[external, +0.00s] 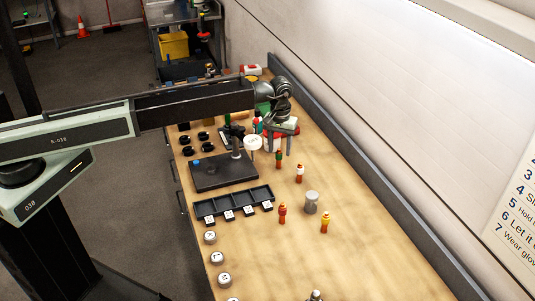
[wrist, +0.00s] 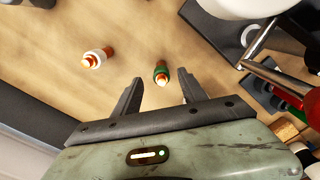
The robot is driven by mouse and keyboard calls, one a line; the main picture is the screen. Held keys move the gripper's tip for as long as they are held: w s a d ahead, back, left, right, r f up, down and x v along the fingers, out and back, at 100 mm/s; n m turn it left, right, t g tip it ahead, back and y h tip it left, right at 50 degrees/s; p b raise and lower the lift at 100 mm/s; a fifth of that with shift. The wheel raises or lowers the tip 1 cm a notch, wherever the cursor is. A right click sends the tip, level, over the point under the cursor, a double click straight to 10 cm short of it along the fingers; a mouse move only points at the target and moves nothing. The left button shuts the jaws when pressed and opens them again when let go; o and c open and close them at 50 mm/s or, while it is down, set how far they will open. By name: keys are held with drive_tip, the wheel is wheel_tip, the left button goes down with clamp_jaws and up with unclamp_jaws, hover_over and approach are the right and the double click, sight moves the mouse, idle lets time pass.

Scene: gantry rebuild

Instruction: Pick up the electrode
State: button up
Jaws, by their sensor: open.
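My gripper (external: 281,146) is open and hangs over the far part of the bench. In the wrist view my gripper (wrist: 160,90) shows two dark fingers spread apart with nothing held between them. A small amber vial with a green collar (wrist: 161,75) stands beyond the fingertips, in line with the gap; it also shows just below my gripper in the external view (external: 279,160). A slim metal rod (wrist: 257,42) and a red-and-dark stick (wrist: 275,78) show at the right of the wrist view. I cannot tell which thing is the electrode.
A white-collared vial (external: 300,173), red-collared vial (external: 283,213), yellow-collared vial (external: 325,222) and grey cylinder (external: 311,203) stand on the bench (external: 350,270). A black divided tray (external: 215,206) and a dark stand base (external: 222,183) lie left. A raised ledge (external: 400,200) runs along the wall.

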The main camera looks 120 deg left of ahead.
sight(279, 153)
drive_tip(key=shift+f, duration=0.2)
wheel_tip(279, 153, down, 5)
drive_tip(key=b, duration=0.5)
drive_tip(key=shift+s+f, duration=0.15)
drive_tip(key=shift+r, duration=0.2)
clamp_jaws()
